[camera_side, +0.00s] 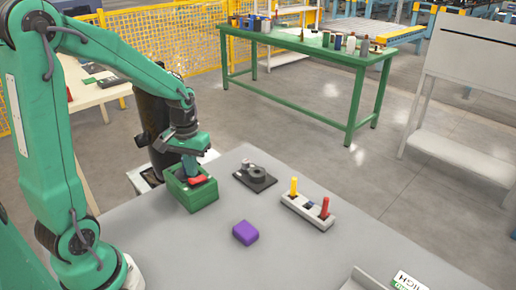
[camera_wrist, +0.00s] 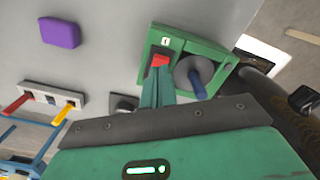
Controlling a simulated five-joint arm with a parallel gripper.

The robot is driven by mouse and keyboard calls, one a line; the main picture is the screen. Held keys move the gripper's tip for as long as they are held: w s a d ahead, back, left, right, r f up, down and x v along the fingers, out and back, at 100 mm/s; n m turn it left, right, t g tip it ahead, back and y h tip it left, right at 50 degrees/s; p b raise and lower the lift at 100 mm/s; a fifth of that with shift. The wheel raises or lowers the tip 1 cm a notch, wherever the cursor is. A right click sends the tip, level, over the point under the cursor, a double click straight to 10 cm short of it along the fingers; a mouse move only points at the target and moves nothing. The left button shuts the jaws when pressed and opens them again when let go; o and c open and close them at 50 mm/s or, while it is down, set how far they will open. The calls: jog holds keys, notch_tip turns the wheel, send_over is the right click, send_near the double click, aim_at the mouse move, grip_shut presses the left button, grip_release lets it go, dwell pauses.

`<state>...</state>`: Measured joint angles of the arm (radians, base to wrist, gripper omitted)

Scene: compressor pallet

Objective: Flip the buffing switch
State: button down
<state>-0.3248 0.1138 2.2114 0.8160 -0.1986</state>
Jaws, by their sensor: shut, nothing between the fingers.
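A green box (camera_side: 193,196) stands at the left edge of the grey table, with a red switch (camera_side: 198,180) on its top. In the wrist view the green box (camera_wrist: 212,50) also carries a grey disc (camera_wrist: 184,72) with a blue handle (camera_wrist: 197,84). The red switch (camera_wrist: 160,60) sits beside the disc, below a small white mark. My gripper (camera_side: 190,173) is right over the box, pointing down. In the wrist view its green fingers (camera_wrist: 158,82) are together and empty, with their tips at the red switch. Whether they touch it I cannot tell.
A black plate with a round part (camera_side: 256,177) lies right of the box. Beyond it is a pale bar (camera_side: 308,209) with a yellow lever and a red lever. A purple block (camera_side: 245,232) lies nearer the front. A metal tray (camera_side: 362,279) stands at the front right.

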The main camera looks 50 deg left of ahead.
aim_at(194, 182)
jog(key=shift+f, duration=1)
dwell(0.8)
jog(key=shift+r, duration=3.55)
jog(key=shift+d+r, duration=0.1)
jog(key=s+d+r+m+t, duration=0.5)
jog(key=s+d+r+m, duration=0.1)
jog(key=s+d+r, duration=0.2)
jog(key=shift+s+d+r+t, duration=0.25)
jog(key=shift+s+d, duration=0.45)
jog(key=shift+d, duration=0.55)
